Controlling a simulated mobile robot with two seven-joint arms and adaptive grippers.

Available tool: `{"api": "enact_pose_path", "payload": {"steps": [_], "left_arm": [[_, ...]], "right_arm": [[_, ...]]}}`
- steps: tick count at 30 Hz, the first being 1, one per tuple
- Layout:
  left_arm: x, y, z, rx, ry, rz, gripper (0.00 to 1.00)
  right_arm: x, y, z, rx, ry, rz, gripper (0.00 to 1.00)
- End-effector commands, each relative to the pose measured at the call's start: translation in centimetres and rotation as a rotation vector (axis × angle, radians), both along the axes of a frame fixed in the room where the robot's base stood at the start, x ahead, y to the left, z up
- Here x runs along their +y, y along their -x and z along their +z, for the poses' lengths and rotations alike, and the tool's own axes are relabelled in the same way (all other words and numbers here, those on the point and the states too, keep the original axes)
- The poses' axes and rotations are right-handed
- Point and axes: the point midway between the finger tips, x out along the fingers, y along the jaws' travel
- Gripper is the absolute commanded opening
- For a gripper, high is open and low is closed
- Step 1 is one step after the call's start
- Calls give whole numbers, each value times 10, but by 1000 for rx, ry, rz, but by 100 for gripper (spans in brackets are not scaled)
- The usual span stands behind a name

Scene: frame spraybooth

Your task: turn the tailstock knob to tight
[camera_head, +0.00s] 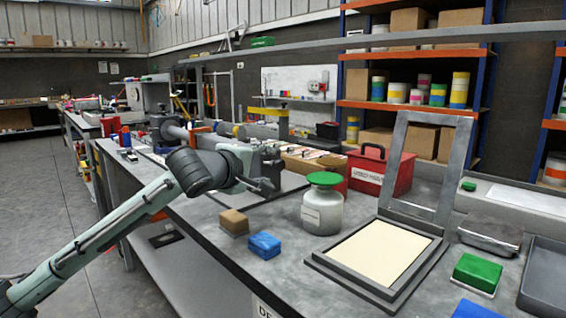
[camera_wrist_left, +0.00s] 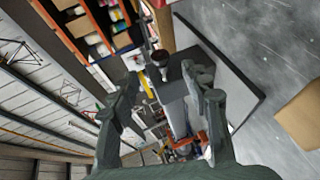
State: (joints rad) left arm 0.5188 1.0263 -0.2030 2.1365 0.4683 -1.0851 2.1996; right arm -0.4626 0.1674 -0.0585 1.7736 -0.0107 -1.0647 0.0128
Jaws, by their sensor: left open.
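A grey lathe-like machine stands along the left part of the bench, with a grey spindle end (camera_head: 172,132) showing behind my left arm. My left gripper (camera_head: 264,186) is over the bench, partly in front of the machine's near end, with nothing seen in its jaws. In the left wrist view its two dark fingers (camera_wrist_left: 160,105) are spread apart. Between and beyond them is a grey machine body (camera_wrist_left: 174,98), with a small dark round knob (camera_wrist_left: 159,58) at its near end, apart from the fingers. I cannot read the knob's setting. My right gripper is not in view.
A red toolbox (camera_head: 380,172) and a hinged frame (camera_head: 432,160) are farther right. Bare bench (camera_head: 208,222) lies before the gripper.

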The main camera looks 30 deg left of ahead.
Motion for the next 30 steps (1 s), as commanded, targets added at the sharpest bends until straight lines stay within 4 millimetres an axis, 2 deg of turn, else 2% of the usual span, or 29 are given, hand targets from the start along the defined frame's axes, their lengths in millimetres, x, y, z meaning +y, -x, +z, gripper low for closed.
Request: {"api": "enact_pose_path", "payload": {"steps": [6, 12, 16, 23, 25, 30], "left_arm": [[2, -34, -7, 2, 2, 0, 47], [4, -59, -14, 1, 1, 0, 47], [4, -66, -17, 1, -1, -1, 47], [4, -67, -18, 1, -1, 0, 47], [4, -67, -18, 2, -1, 0, 42], [4, -67, -18, 2, -1, 0, 21]], "right_arm": [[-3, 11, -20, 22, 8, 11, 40], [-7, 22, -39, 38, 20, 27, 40], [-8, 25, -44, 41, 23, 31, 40], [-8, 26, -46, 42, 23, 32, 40], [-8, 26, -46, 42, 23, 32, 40], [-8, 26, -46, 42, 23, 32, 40]]}}
